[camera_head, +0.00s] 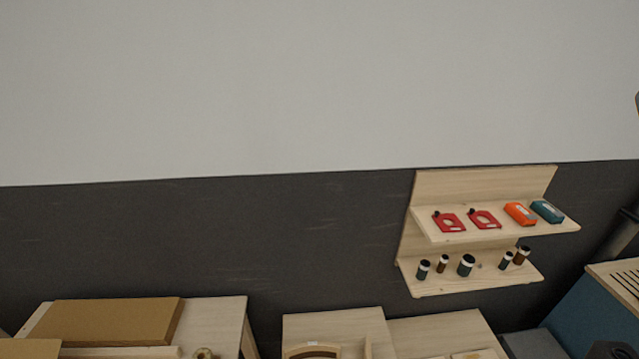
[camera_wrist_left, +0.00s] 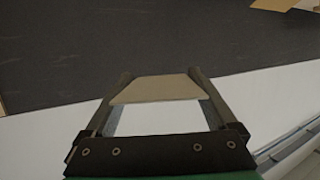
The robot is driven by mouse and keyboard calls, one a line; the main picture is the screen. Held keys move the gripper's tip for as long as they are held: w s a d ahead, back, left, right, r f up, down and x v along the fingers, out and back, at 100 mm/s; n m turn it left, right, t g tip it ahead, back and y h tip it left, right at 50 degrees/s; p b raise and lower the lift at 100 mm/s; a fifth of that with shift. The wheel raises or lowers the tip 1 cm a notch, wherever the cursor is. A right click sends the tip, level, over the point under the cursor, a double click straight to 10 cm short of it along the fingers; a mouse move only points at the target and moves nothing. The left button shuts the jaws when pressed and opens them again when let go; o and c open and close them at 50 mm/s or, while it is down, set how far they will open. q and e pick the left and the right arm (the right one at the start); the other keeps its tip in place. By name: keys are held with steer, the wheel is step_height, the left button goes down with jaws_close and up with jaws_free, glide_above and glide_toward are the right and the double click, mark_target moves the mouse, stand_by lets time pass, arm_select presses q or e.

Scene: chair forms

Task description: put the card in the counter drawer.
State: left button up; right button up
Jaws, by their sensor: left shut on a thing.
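My left gripper (camera_wrist_left: 160,76) shows in the left wrist view, its two dark fingers shut on a flat beige card (camera_wrist_left: 157,90). The card spans the space between the fingertips and is seen at a slant. Behind it are a dark surface and a pale surface. The card and my left gripper do not show in the head view. My right gripper is in neither view. I cannot make out a counter drawer in either view.
In the head view, a wooden wall shelf (camera_head: 432,226) holds red tools, an orange box, a teal box and several small jars. Below are a wooden table (camera_head: 224,316) with brown boards (camera_head: 112,319), and pale wooden pieces (camera_head: 340,324). A blue cabinet (camera_head: 590,322) stands at right.

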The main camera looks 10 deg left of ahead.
arm_select(q)
steer(key=shift+m+t+h, duration=0.3)
steer(key=shift+m+h, duration=0.2)
steer(key=shift+h, duration=0.1)
steer(key=r, duration=0.2)
steer(key=w+r, duration=0.1)
steer(key=r, duration=0.1)
steer(key=shift+r, duration=0.4)
steer(key=shift+w+d+r+m+t+h, duration=0.25)
steer(key=shift+d+r+m+t+h, duration=0.25)
steer(key=shift+d+r+m+h, duration=0.55)
steer(key=shift+d+r+h, duration=0.1)
steer(key=shift+d+h, duration=0.15)
